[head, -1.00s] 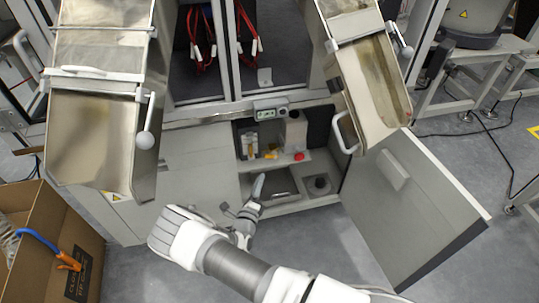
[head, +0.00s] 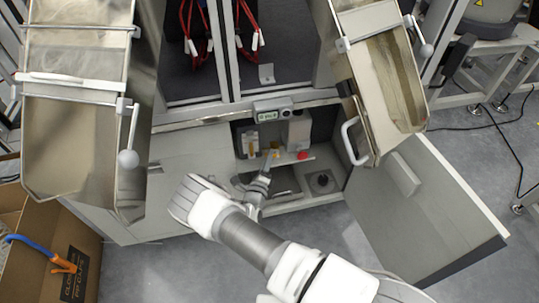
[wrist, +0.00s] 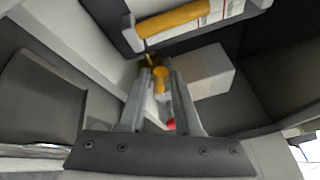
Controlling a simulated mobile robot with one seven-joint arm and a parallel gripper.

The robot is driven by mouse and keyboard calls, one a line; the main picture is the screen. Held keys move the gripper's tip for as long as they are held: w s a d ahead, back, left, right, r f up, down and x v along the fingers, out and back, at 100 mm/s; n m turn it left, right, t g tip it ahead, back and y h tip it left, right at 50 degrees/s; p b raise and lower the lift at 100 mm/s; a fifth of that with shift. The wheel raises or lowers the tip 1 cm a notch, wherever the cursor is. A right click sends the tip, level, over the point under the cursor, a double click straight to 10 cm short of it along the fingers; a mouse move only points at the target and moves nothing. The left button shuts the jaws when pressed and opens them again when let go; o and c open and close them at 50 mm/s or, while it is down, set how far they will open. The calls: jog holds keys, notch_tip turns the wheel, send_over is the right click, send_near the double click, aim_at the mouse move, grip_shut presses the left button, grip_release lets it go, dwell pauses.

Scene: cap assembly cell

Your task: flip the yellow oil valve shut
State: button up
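The yellow oil valve (wrist: 160,77) shows in the wrist view as a small yellow handle with a rounded end, seen between my fingertips. In the head view it is a small yellow spot (head: 275,152) inside the open cabinet, just beyond my gripper (head: 268,162). My gripper (wrist: 159,82) points into the cabinet, with its two grey fingers apart and a gap between them. I cannot tell whether a finger touches the valve. The valve's lower part is partly hidden by the fingers.
A red knob (head: 303,155) sits right of the valve. A yellow cylinder (wrist: 178,20) is mounted above it in the wrist view. The open cabinet door (head: 420,210) stands at the right. Metal chutes hang left (head: 70,150) and right (head: 385,85). A cardboard box (head: 30,245) stands at lower left.

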jog(key=shift+w, duration=0.15)
grip_shut()
jog(key=shift+r, duration=0.1)
